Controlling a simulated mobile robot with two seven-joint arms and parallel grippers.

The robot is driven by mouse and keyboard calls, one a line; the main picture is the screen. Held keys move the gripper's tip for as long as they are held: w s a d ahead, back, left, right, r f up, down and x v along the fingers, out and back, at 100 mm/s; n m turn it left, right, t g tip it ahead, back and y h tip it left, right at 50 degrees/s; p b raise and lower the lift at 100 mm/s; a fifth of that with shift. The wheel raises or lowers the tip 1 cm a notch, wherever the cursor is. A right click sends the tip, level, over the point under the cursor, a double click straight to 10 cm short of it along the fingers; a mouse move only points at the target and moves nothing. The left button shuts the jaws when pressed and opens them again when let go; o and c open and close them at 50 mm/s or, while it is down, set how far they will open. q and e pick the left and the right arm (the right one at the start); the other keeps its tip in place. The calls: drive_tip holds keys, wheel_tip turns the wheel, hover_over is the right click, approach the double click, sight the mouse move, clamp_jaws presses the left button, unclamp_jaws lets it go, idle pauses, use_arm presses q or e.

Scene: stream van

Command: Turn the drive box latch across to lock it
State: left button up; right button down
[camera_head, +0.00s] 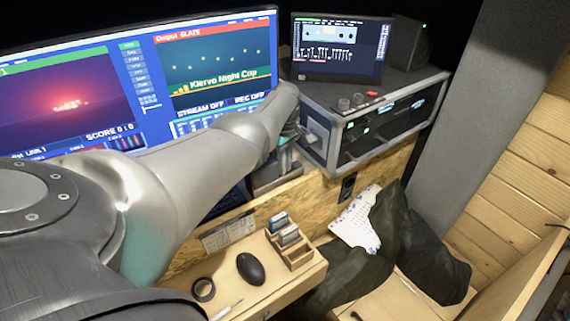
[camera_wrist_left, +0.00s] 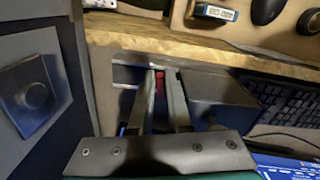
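The drive box appears to be the grey metal box (camera_wrist_left: 215,95) under the wooden ledge in the left wrist view. In the head view a small grey box (camera_head: 275,177) shows below my left gripper (camera_head: 287,142). In the left wrist view my left gripper (camera_wrist_left: 161,78) reaches over the box's side with its two fingers apart. A small red piece (camera_wrist_left: 160,82), perhaps the latch, shows between the fingertips; contact is unclear. The latch's angle is hidden by the fingers. My right gripper is not in view.
A rack case (camera_head: 375,125) with a small screen stands right of the gripper; a large monitor (camera_head: 150,85) stands behind my arm. A wooden shelf (camera_head: 290,282) holds a black mouse (camera_head: 250,268), tape (camera_head: 204,289) and a card holder (camera_head: 291,248). A keyboard (camera_wrist_left: 285,103) lies beside the box.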

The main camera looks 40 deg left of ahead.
use_arm(q)
drive_tip(key=o, duration=0.4)
drive_tip(key=shift+f, duration=0.1)
drive_tip(key=shift+s, duration=0.1)
